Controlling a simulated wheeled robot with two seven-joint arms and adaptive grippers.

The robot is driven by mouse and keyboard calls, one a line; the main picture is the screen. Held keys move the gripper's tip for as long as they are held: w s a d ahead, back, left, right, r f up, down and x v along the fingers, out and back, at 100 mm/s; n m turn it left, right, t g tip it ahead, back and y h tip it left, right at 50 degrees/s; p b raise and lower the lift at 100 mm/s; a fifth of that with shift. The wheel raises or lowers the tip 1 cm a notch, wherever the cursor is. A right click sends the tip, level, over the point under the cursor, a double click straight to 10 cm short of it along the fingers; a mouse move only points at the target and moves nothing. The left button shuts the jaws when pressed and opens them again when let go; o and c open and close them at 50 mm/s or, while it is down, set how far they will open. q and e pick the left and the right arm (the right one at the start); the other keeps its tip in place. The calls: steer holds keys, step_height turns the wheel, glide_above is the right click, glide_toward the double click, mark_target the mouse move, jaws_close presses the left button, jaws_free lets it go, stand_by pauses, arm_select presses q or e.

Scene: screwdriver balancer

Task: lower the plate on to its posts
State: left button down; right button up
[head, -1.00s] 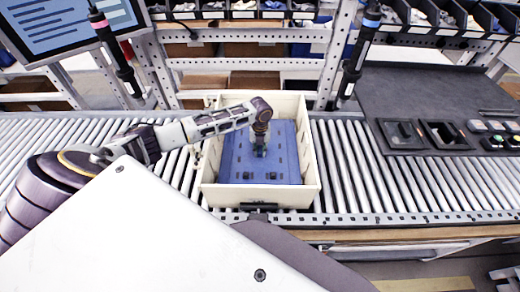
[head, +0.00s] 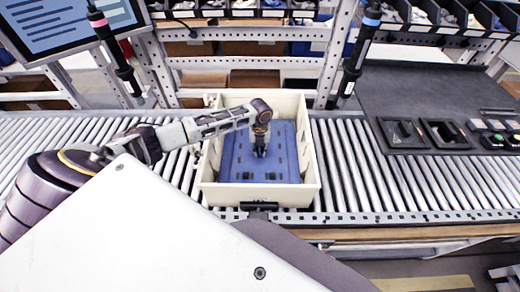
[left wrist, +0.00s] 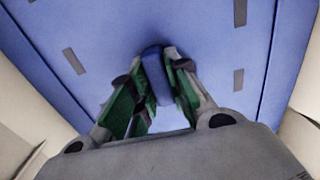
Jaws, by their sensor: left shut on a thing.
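The blue plate (head: 235,165) is inside the cream crate, with small dark slots across its face. My left gripper (head: 259,152) reaches down over the plate's middle. In the left wrist view its green-lined fingers (left wrist: 155,95) are shut on the blue upright grip (left wrist: 154,70) of the plate (left wrist: 205,35). The plate looks roughly level. The posts are hidden, so I cannot tell whether the plate touches them. My right gripper is not in view.
The cream crate (head: 310,165) stands on the roller conveyor (head: 390,185), its walls close around the plate. A dark work mat (head: 430,90) with controls lies at the right. Two hanging tools (head: 115,50) (head: 360,45) flank the crate at the back.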

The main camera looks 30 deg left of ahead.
arm_select(q)
steer(key=shift+w+r+p, duration=0.15)
steer(key=shift+r+p, duration=0.05)
steer(key=shift+p, duration=0.1)
stand_by(0.4)
stand_by(0.5)
steer(key=c, duration=1.4)
jaws_free()
steer(key=shift+o, duration=0.6)
steer(key=shift+f, duration=0.1)
steer(key=shift+s, duration=0.2)
step_height(320, 180, up, 12)
